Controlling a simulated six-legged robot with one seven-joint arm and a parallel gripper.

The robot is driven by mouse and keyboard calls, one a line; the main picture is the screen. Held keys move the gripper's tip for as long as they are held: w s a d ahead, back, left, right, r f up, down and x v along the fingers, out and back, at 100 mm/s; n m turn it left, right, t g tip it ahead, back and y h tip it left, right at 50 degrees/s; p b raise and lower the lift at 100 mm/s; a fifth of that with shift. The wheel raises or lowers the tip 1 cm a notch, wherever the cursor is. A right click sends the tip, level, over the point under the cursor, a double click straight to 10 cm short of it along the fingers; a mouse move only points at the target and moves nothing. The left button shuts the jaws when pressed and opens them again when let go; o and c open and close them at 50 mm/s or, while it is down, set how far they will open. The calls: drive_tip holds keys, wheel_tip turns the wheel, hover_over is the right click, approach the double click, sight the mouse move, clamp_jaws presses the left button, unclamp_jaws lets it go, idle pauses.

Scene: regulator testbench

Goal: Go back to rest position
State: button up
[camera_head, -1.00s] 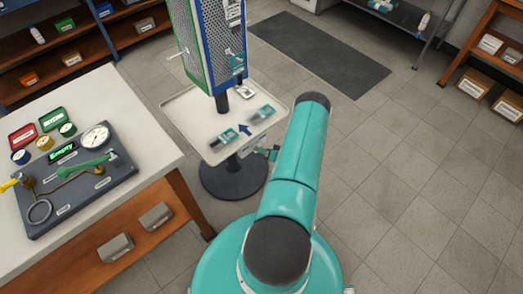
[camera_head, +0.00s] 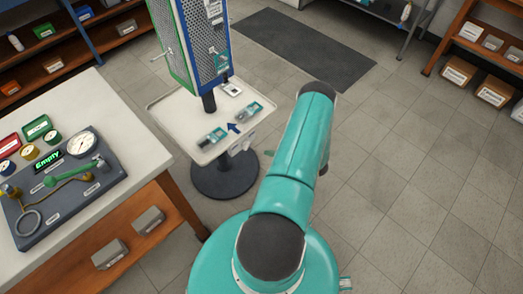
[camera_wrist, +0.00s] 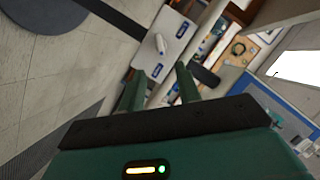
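My arm (camera_head: 294,160) rises from my teal base in the head view and bends at a dark elbow. My gripper is mostly hidden behind the arm there. In the wrist view my gripper (camera_wrist: 158,76) shows two green fingers standing apart, with nothing between them.
A workbench (camera_head: 78,98) with the regulator panel (camera_head: 68,183) stands at the left. A pedestal tray (camera_head: 172,112) with a mesh tower (camera_head: 194,45) and two small devices stands ahead. Tiled floor is clear at the right, with a dark mat (camera_head: 303,47) behind and boxed shelves (camera_head: 458,70) beyond.

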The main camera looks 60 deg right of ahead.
drive_tip(key=v, duration=0.2)
drive_tip(key=shift+s+r, duration=0.1)
drive_tip(key=shift+s, duration=0.2)
drive_tip(key=shift+s, duration=0.1)
idle(0.4)
